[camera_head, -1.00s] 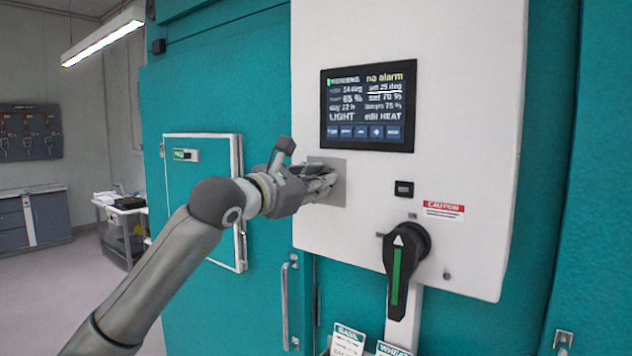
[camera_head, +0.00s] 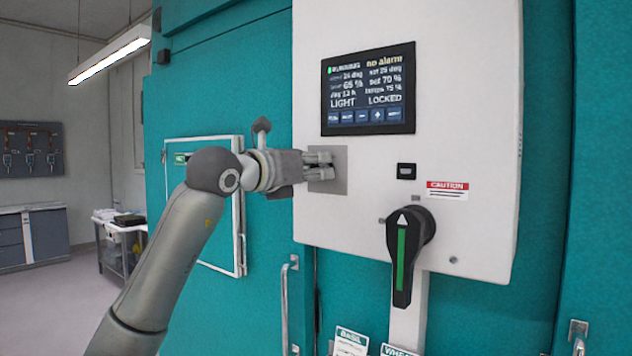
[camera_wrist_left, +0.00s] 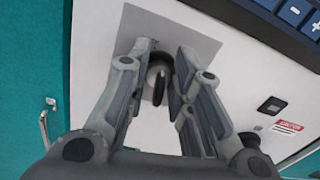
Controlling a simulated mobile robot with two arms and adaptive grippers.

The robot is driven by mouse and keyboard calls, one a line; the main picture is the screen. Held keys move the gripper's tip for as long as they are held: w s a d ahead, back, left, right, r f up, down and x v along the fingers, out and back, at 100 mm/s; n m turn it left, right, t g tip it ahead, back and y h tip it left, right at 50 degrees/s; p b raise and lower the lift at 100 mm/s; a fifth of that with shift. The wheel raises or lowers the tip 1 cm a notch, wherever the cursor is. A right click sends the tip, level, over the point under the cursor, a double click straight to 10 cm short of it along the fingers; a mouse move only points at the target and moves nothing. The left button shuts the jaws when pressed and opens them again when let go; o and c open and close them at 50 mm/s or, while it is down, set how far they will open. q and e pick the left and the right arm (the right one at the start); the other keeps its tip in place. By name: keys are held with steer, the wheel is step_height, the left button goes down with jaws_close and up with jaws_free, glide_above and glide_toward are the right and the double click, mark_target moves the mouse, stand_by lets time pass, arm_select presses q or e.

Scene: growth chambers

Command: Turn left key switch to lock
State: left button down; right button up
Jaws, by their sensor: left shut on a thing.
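The left key switch (camera_wrist_left: 159,79) sits on a square grey plate (camera_head: 341,182) at the left of the white control panel. In the head view my fingers hide the switch. My left gripper (camera_head: 326,165) reaches in from the left with its fingertips at the plate. In the left wrist view the dark key lies between the fingers (camera_wrist_left: 162,70), and the gripper is shut on it. The display (camera_head: 368,90) above right reads "LOCKED" at its lower right and "no alarm" at the top. My right gripper is not in view.
A large black rotary handle with a green stripe (camera_head: 402,257) stands out from the panel at the lower right. A small black socket (camera_head: 406,171) and a red caution label (camera_head: 447,190) are above it. A metal door handle (camera_head: 289,305) is below left.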

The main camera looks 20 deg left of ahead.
arm_select(q)
steer(key=shift+a+n+b, duration=0.1)
steer(key=shift+n+b, duration=0.9)
steer(key=shift+n, duration=1)
steer(key=c, duration=1.6)
jaws_free()
steer(key=v, duration=1.2)
